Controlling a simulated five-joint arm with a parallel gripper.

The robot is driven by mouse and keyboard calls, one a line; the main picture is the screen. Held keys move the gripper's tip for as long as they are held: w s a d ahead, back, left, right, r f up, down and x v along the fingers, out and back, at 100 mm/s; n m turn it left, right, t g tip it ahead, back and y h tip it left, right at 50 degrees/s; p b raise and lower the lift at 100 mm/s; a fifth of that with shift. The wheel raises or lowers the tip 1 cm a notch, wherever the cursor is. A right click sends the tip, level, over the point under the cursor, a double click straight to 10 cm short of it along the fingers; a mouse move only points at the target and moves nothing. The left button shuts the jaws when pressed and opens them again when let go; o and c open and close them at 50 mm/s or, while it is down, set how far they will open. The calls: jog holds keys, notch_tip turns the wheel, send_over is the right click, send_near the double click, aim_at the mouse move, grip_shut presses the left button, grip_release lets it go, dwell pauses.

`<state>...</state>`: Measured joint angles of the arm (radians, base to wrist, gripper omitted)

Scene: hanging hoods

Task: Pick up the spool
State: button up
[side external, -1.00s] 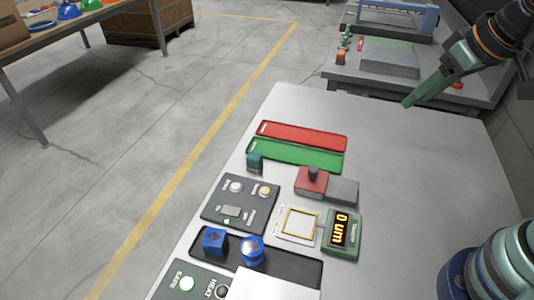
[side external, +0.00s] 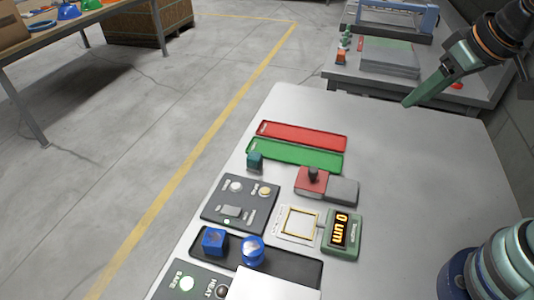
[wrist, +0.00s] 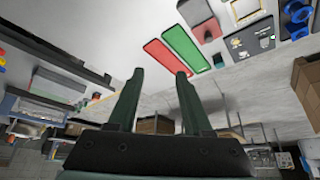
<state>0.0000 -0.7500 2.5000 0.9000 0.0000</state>
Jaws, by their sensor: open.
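The blue spool (side external: 252,250), round with flanges, stands in the dark tray (side external: 290,264) near the front of the table. A blue cube-like block (side external: 214,241) stands just left of it in the same tray. My gripper (side external: 408,103) is far from the spool, up at the back right above the table. In the wrist view my gripper (wrist: 160,74) shows two green fingers spread apart with nothing between them. A blue piece (wrist: 297,12) shows at the upper right edge there.
A red tray (side external: 302,135) and a green tray (side external: 295,155) lie behind, with a teal block (side external: 255,162) at the green one's left end. A red-and-grey block fixture (side external: 325,186), a gauge (side external: 342,233) and a button panel (side external: 240,203) stand between.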

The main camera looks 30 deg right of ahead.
jog(key=shift+o, duration=0.3)
jog(key=o, duration=0.6)
jog(key=shift+c, duration=0.2)
